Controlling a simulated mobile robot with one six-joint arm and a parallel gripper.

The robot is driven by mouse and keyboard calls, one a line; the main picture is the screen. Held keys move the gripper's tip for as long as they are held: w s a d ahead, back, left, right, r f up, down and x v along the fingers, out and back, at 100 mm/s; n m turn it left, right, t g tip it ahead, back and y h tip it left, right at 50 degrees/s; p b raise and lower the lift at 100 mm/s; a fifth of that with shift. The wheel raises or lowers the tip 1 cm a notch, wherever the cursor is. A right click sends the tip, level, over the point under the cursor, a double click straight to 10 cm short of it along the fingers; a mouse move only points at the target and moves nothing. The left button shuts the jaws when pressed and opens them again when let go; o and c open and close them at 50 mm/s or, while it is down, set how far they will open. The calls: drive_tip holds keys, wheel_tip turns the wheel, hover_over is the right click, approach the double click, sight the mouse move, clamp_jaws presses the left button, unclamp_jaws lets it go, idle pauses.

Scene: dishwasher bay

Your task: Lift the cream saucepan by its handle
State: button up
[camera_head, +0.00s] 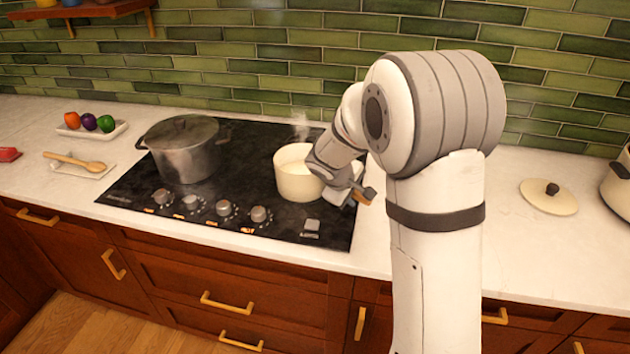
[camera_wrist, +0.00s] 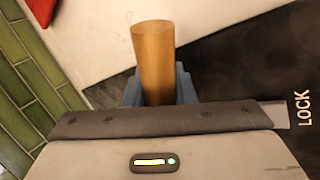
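The cream saucepan (camera_head: 292,185) is at the right of the black cooktop, upright, with pale contents and steam above it. It appears to rest on the cooktop; a small gap beneath could not be told. Its wooden handle (camera_wrist: 153,55) shows between the blue-grey fingers of my gripper (camera_wrist: 158,85) in the wrist view, with a finger against each side. In the camera_head view my gripper (camera_head: 354,194) is at the pan's right side, and only the brown handle end shows past the fingers. My wrist hides part of the pan's right side.
A lidded grey pot (camera_head: 185,155) stands on the cooktop (camera_head: 240,165) to the left. Knobs (camera_head: 223,208) line its front edge. A cream lid (camera_head: 549,200) lies on the counter at right. A spoon (camera_head: 75,160) and a tray of vegetables (camera_head: 90,128) lie at far left.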

clamp_jaws()
drive_tip(key=shift+r, duration=0.1)
idle(0.3)
drive_tip(key=shift+r, duration=0.2)
wheel_tip(320, 180, up, 9)
drive_tip(key=shift+r+p, duration=1.05)
drive_tip(key=shift+r, duration=0.8)
